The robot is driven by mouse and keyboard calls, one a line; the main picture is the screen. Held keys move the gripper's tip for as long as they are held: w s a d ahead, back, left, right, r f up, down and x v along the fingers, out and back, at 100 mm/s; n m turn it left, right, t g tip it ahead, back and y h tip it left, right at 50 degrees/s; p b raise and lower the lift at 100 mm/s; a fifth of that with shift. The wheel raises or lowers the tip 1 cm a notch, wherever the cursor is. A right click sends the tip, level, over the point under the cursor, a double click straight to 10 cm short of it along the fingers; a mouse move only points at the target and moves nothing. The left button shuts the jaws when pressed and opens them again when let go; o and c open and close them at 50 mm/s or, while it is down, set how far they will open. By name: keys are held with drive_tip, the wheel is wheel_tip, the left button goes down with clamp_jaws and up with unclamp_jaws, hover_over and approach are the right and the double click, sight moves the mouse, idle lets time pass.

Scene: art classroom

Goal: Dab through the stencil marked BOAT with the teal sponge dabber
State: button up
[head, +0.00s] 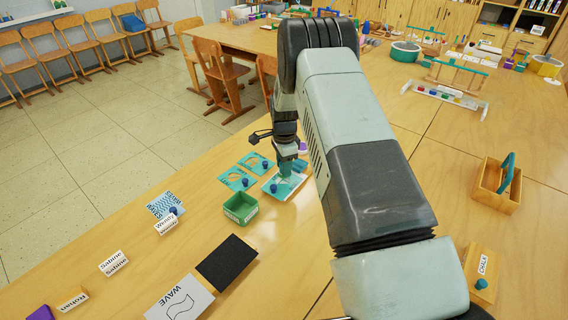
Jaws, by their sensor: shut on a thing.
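My gripper (286,156) points down over a pale sheet with a teal stencil (275,185) on it, near the left edge of the table. It is shut on a small teal thing (286,169), which seems to be the teal sponge dabber. I cannot tell whether this touches the stencil. Two more teal stencils with blue knobs lie just left, one nearer (232,176) and one farther (252,158). No BOAT mark is readable on any stencil. My arm covers the area to the right.
A green box (241,214) with a label stands in front of the stencils. A black mat (227,262), a WAVE card (168,310) and several name cards lie nearer. A wooden caddy (507,196) and a CHALK box (479,264) stand right. The table's left edge is close.

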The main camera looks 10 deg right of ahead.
drive_tip(key=shift+f, duration=0.65)
idle(1.7)
drive_tip(key=shift+r, duration=0.1)
drive_tip(key=shift+r, duration=3.5)
drive_tip(key=shift+f, duration=0.15)
drive_tip(key=shift+s+a+f, duration=0.25)
drive_tip(key=shift+s+f, duration=0.05)
drive_tip(key=shift+f, duration=0.6)
drive_tip(key=shift+s+a+f, duration=0.25)
drive_tip(key=shift+f, duration=0.6)
drive_tip(key=shift+s+a+f, duration=0.25)
drive_tip(key=shift+s+f, duration=0.05)
drive_tip(key=shift+f, duration=0.8)
drive_tip(key=shift+f, duration=0.6)
drive_tip(key=shift+r, duration=0.1)
